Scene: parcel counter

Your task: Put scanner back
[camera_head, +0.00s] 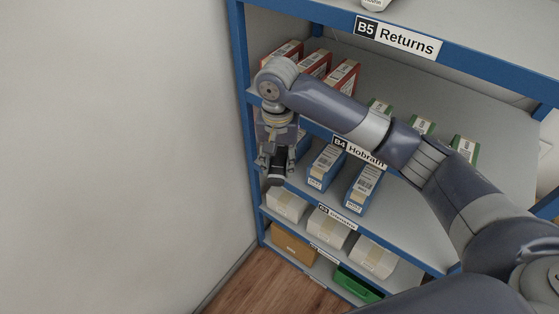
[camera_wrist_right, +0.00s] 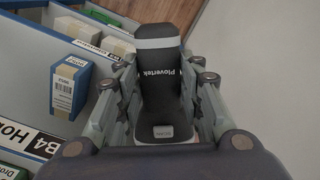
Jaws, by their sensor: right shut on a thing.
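The scanner (camera_wrist_right: 158,85) is black with a light band, "Plovertek" lettering and a light button. It stands between the fingers of my right gripper (camera_wrist_right: 160,100) in the wrist view, and the gripper is shut on it. In the head view my right gripper (camera_head: 277,160) hangs down at the left end of the shelf unit, in front of the B4 shelf. The scanner's dark end (camera_head: 276,180) shows below the fingers there. No holder for the scanner can be made out. My left gripper is not in view.
White boxes (camera_head: 328,227), a brown box (camera_head: 292,243) and a green bin (camera_head: 357,285) are lower. A bare wall (camera_head: 110,140) stands left, with wooden floor below.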

